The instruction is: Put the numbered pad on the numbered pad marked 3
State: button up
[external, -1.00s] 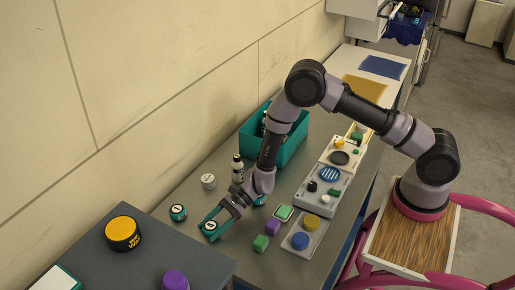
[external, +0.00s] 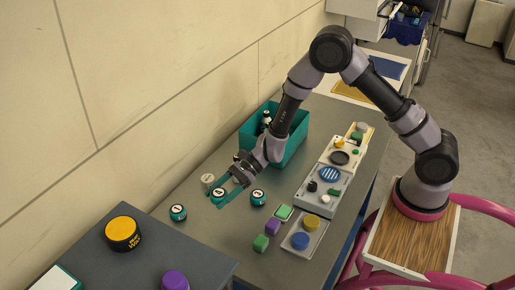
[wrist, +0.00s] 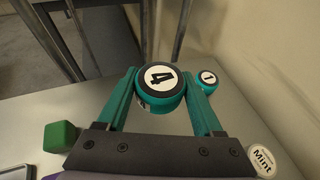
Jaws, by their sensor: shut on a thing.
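My gripper (external: 219,198) is shut on a teal numbered pad (wrist: 160,82) with a white top marked 4, held between its two teal fingers. It also shows between the fingers in the external view (external: 218,193). I cannot tell how high the held pad is above the table.
A white Mint tin (wrist: 262,160) stands close by my gripper. A teal bin (external: 290,143) is behind. Bare table lies in front.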

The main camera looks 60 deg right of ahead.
jog(key=s+d+r+m+t, duration=0.1)
jog(key=s+d, duration=0.1)
jog(key=d, duration=0.5)
jog(key=s+d+r, duration=0.2)
jog(key=s+d, duration=0.1)
jog(key=d, duration=0.4)
send_over(257, 193)
jog(key=f, duration=0.5)
jog(key=shift+s, duration=0.2)
jog(key=shift+f, duration=2.45)
jog(key=shift+f, duration=0.2)
jog(key=o, duration=1.3)
jog(key=shift+r, duration=0.15)
